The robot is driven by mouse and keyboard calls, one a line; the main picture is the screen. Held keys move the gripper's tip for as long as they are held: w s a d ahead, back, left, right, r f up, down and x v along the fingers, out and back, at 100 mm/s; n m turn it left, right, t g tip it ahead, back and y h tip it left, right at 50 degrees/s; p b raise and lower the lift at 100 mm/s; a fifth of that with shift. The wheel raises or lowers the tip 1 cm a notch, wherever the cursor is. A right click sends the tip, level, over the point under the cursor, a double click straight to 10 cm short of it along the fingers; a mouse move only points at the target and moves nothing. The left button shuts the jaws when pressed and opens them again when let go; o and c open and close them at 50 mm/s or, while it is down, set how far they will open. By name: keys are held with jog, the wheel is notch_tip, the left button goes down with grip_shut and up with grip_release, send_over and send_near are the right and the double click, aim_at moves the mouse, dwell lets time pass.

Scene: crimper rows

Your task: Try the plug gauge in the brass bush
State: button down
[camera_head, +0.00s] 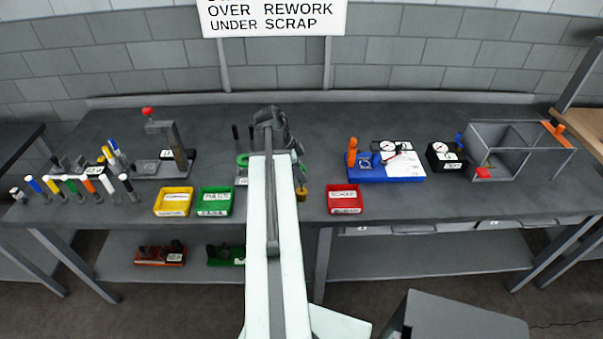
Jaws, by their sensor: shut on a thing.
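The brass bush (302,194) shows as a small gold-coloured piece near the bench front, left of the red tray. My gripper (299,172) points down just above it, partly behind my pale arm. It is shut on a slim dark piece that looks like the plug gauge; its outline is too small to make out. I cannot tell whether the gauge's tip is in the bush, touching it or just above it.
A yellow tray (173,201) and a green tray (215,201) stand left of my arm, a red tray (345,199) right. A green ring-shaped thing (242,160) is close left of the arm. A blue fixture (386,171) stands further right. Clear bench lies behind the red tray.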

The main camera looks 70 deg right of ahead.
jog(key=shift+f+b, duration=0.9)
dwell(1.2)
jog(key=shift+r, duration=0.2)
dwell(0.4)
